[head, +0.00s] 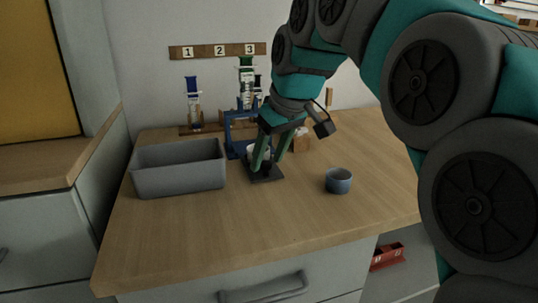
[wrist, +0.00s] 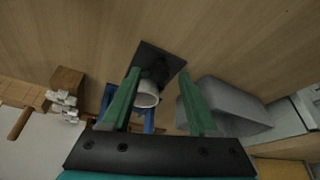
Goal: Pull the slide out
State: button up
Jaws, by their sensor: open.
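The slide appears to be the dark flat plate (head: 266,176) at the foot of the blue stand (head: 234,133). In the wrist view the plate (wrist: 172,56) reaches out from the blue stand (wrist: 148,121), with a dark raised part on it. A white cup (wrist: 147,92) is at the plate's stand end; it shows partly behind my fingers in the head view. My gripper (head: 268,164) is open above the plate, its green fingers pointing down. In the wrist view the fingers (wrist: 159,74) are on either side of the raised part, the cup nearer the left one. I cannot tell whether they touch anything.
A grey bin (head: 180,170) stands left of the stand. A small blue-grey cup (head: 338,181) stands to the right. Syringe-like holders (head: 194,101) stand at the back under a board (head: 218,51) numbered 1, 2, 3. The front of the wooden counter is clear.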

jog(key=shift+r, duration=0.1)
jog(key=v, duration=0.7)
jog(key=shift+r, duration=0.25)
jog(key=shift+s+d, duration=0.1)
jog(key=shift+s, duration=0.15)
